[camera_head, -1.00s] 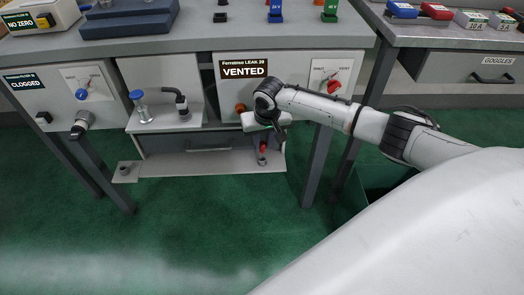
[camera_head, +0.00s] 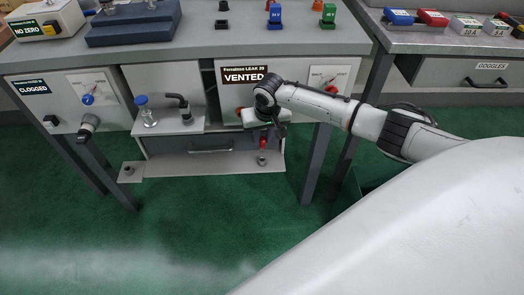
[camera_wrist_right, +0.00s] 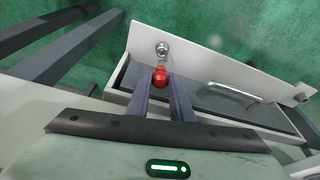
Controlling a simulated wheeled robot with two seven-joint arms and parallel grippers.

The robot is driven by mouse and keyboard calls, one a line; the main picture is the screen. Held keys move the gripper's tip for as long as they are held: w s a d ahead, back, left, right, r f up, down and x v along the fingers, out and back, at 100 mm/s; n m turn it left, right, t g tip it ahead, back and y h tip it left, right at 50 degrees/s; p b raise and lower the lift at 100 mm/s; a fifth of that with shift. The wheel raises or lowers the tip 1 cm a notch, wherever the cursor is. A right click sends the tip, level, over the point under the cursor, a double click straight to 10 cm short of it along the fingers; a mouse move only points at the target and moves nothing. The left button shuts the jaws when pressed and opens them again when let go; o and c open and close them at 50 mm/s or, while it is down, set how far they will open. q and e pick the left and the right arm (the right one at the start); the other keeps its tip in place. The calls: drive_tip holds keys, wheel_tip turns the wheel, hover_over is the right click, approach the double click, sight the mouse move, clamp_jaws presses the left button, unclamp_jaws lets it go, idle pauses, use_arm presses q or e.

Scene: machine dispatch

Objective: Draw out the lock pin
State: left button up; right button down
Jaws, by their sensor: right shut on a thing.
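The lock pin has a red knob (camera_head: 262,143), seen in the head view below my right gripper (camera_head: 265,132), at the right end of the low shelf under the bench. In the wrist view the red knob (camera_wrist_right: 160,76) sits between the fingertips of my right gripper (camera_wrist_right: 164,84), which is shut on it. A round metal fitting (camera_wrist_right: 162,48) shows on the shelf plate just beyond the knob. A short dark and light piece shows below the knob in the head view; whether the pin is still in its fitting cannot be told. My left gripper is not in view.
A drawer (camera_head: 212,142) with a bar handle (camera_wrist_right: 232,93) lies behind the shelf plate (camera_head: 200,172). Bench legs (camera_head: 318,165) stand close on the right. The green floor in front is clear.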

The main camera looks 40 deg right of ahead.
drive_tip(key=shift+r, duration=0.1)
wheel_tip(320, 180, up, 2)
drive_tip(key=p, duration=0.3)
drive_tip(key=shift+r, duration=0.15)
drive_tip(key=shift+a, duration=0.1)
